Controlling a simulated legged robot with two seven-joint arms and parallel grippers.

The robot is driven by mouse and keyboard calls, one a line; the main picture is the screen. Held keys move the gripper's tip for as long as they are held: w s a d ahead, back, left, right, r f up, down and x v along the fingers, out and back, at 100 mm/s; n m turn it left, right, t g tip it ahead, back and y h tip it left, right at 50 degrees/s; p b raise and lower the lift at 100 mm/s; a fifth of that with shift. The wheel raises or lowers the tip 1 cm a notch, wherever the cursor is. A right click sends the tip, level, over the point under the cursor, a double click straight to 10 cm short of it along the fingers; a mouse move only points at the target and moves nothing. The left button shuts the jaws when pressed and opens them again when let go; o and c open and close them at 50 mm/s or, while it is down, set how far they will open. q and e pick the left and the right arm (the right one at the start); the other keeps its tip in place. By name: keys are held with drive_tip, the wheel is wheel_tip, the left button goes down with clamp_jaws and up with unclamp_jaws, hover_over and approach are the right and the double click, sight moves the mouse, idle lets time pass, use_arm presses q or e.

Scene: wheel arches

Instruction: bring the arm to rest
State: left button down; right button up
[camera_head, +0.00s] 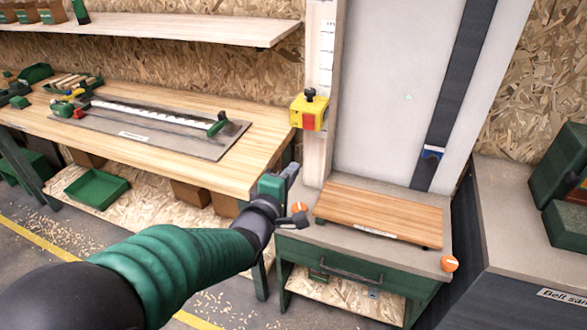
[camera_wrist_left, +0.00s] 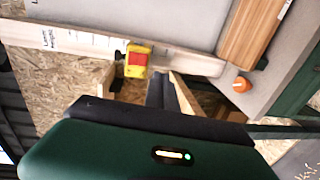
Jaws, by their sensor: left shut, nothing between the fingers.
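My left arm comes in from the lower left in the head view. Its left gripper (camera_head: 290,175) is shut and empty, held in the air in front of the gap between the long workbench (camera_head: 250,155) and the small green cabinet (camera_head: 345,262). In the left wrist view the dark fingers (camera_wrist_left: 160,90) are together, with nothing between them. The gripper appears apart from the bench and the cabinet. My right gripper is not in view.
A wooden board (camera_head: 380,212) lies on the cabinet top, with orange knobs near the corners. A yellow switch box (camera_head: 308,113) with a red button is on the post; it also shows in the left wrist view (camera_wrist_left: 137,60). A grey bench (camera_head: 510,225) stands at right.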

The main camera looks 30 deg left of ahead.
use_arm(q)
drive_tip(key=shift+s+a, duration=0.1)
drive_tip(key=shift+a, duration=0.05)
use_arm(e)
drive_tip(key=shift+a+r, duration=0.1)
